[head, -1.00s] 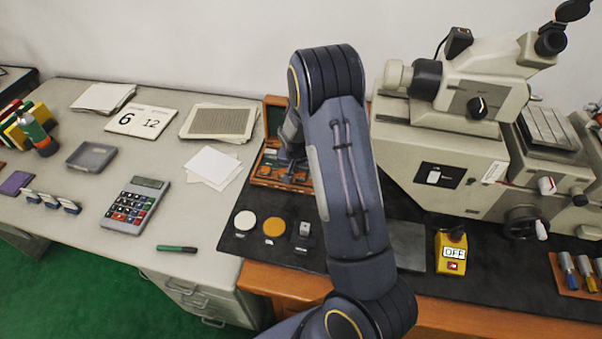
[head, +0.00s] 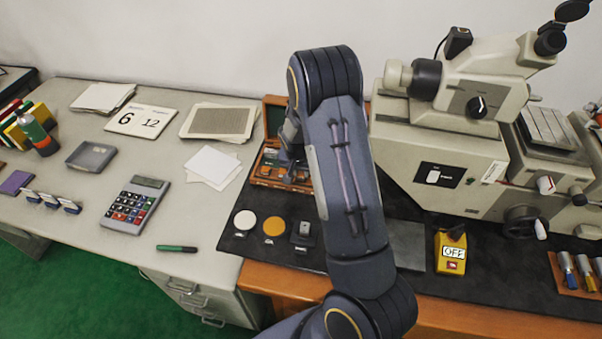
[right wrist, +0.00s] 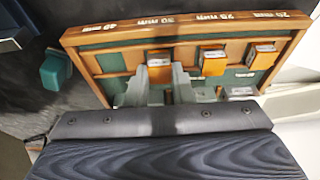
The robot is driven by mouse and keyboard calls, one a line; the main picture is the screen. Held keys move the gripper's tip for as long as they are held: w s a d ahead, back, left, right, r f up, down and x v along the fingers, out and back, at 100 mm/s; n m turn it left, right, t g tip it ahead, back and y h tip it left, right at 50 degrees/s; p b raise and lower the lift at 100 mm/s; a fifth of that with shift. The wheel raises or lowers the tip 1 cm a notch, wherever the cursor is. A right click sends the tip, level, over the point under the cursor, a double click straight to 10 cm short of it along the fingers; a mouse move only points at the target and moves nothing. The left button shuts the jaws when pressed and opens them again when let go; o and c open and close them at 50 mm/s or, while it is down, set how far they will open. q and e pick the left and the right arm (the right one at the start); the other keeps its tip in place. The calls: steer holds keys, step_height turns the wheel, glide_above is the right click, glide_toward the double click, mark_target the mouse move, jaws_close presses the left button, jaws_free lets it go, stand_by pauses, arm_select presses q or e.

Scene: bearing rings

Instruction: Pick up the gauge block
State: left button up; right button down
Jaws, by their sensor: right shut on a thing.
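An open wooden case (head: 258,181) of gauge blocks stands at the back of the dark mat. In the right wrist view the case (right wrist: 87,67) shows slots marked by size, with several blocks in orange-faced places. My right gripper (head: 293,168) reaches into the case in the head view, its tips partly hidden by the arm. In the right wrist view the right gripper (right wrist: 159,86) is shut on a gauge block (right wrist: 159,60) in the second slot from the left. Whether the block is clear of its slot cannot be told. My left gripper is not in view.
A white disc (head: 245,220), an orange disc (head: 273,226) and a small dark item (head: 303,232) lie in front of the case. A large measuring machine (head: 440,150) stands to the right. A teal block (right wrist: 55,69) is beside the case. A calculator (head: 137,204) lies left.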

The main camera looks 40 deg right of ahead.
steer(key=shift+r, duration=0.65)
steer(key=s+a+r+b, duration=0.2)
steer(key=s+a+r, duration=0.7)
steer(key=s+r, duration=0.2)
steer(key=shift+r+b, duration=0.3)
steer(key=shift+b, duration=0.1)
steer(key=shift+w, duration=0.15)
